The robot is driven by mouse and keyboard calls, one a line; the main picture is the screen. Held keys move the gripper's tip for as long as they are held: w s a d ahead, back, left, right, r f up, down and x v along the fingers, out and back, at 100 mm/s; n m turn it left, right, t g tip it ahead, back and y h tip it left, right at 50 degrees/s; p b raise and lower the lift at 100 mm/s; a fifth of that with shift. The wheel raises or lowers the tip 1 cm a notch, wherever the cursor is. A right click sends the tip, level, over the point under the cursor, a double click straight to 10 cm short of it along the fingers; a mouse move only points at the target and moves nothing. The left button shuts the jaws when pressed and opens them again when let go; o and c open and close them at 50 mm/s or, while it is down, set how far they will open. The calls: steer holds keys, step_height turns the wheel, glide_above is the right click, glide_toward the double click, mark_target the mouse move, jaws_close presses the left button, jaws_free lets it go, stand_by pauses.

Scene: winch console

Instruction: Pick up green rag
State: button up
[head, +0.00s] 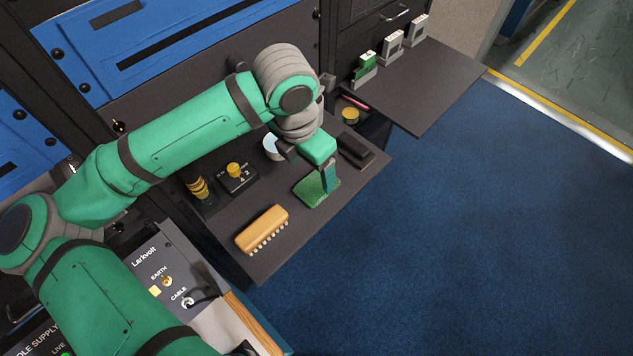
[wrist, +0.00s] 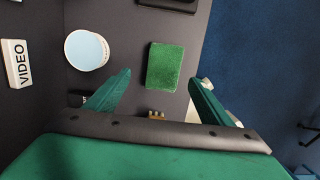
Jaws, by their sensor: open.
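The green rag (head: 308,195) lies flat on the dark shelf (head: 222,222), near its front edge. It shows whole in the wrist view (wrist: 165,67) as a green rectangle, just beyond and between my fingers. My gripper (head: 328,182) is over the right part of the rag and hides some of it in the head view. In the wrist view my gripper (wrist: 160,78) is open, with its two fingers spread wider than the rag and nothing between them. I cannot tell how high the fingertips are above the rag.
A wooden brush (head: 262,229) lies left of the rag. A round pale-topped container (wrist: 86,50) is beside it. A dark block (head: 356,150) sits to the right, and a yellow-knobbed box (head: 236,175) behind left. Another shelf (head: 425,85) is farther right. Blue floor (head: 450,230) is clear.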

mark_target(316, 183)
steer(key=shift+w+d+f, duration=0.1)
steer(key=shift+d+f, duration=0.1)
steer(key=shift+f, duration=0.75)
steer(key=shift+d+f, duration=0.2)
steer(key=shift+f, duration=0.75)
steer(key=shift+w+d+f, duration=0.1)
steer(key=shift+d+f, duration=0.1)
steer(key=shift+f, duration=0.75)
steer(key=shift+s, duration=0.1)
steer(key=shift+c, duration=0.3)
steer(key=c, duration=1.1)
